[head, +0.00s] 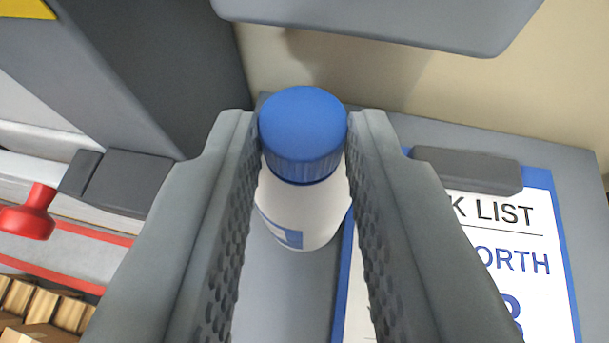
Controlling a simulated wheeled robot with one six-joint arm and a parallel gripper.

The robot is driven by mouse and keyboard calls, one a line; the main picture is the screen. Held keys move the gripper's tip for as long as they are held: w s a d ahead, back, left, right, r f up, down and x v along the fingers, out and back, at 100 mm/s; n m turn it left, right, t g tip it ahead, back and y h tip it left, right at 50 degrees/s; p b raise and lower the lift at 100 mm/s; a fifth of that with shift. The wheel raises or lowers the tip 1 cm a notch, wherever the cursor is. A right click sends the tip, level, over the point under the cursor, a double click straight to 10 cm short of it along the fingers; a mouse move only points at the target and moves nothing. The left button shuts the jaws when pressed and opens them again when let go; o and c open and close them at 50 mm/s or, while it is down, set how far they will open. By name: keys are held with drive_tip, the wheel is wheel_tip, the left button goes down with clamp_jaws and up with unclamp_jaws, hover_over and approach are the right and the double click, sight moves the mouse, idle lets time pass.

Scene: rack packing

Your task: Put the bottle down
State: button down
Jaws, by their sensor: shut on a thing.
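A white bottle (296,212) with a blue cap (302,122) stands between the two fingers of my gripper (303,135). The grey textured fingers are shut on it, one on each side at the cap and upper body. A blue and white label patch shows low on the bottle. The bottle looks upright, over a grey surface (275,290). I cannot tell whether its base touches that surface.
A blue clipboard (565,260) with a pick list sheet lies to the right on the grey surface. A grey panel (380,20) overhangs at the top. A dark post (150,70) stands at the left, near a red knob (30,215). Wooden slats (45,310) show at the lower left.

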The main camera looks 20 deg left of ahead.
drive_tip(key=c, duration=1.2)
unclamp_jaws()
drive_tip(key=shift+f, duration=0.1)
drive_tip(key=shift+s+d+r, duration=0.1)
drive_tip(key=shift+s+r, duration=0.05)
drive_tip(key=shift+r, duration=0.05)
drive_tip(key=v, duration=1.1)
drive_tip(key=shift+s+d+r, duration=0.15)
drive_tip(key=shift+s, duration=0.15)
